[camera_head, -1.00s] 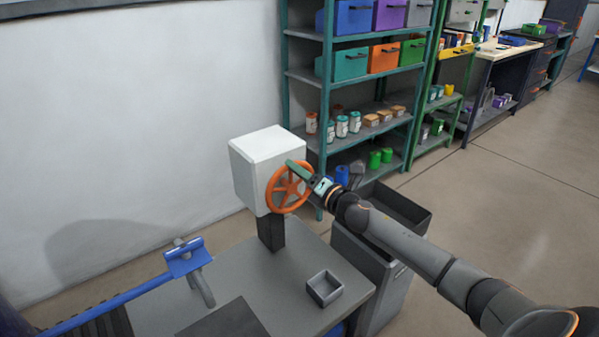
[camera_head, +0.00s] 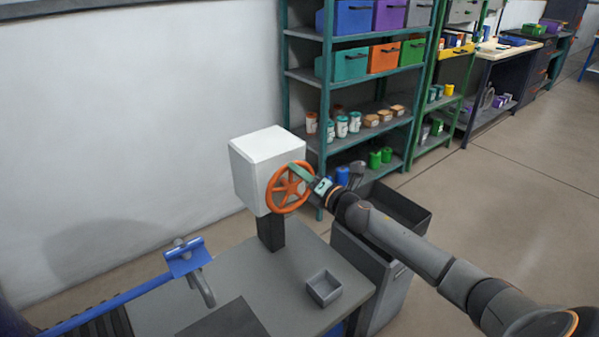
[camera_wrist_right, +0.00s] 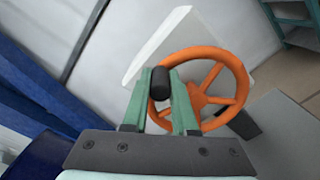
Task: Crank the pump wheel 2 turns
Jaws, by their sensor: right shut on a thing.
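The orange pump wheel (camera_head: 289,188) stands upright on the front of a white box (camera_head: 262,160), which rests on a dark post (camera_head: 271,233). My right gripper (camera_head: 297,172) reaches the upper right of the wheel from the right. In the right wrist view, the green fingers of my right gripper (camera_wrist_right: 160,88) are shut on the black crank handle (camera_wrist_right: 160,83) at the rim of the orange wheel (camera_wrist_right: 213,88). In the head view the fingers hide the handle. My left gripper is not in view.
A small grey tray (camera_head: 323,288) sits on the grey table (camera_head: 270,275). A blue rail with a hook (camera_head: 188,262) is at the lower left. A dark open bin (camera_head: 390,215) stands right of the table, under my right arm. Shelves (camera_head: 365,100) stand behind.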

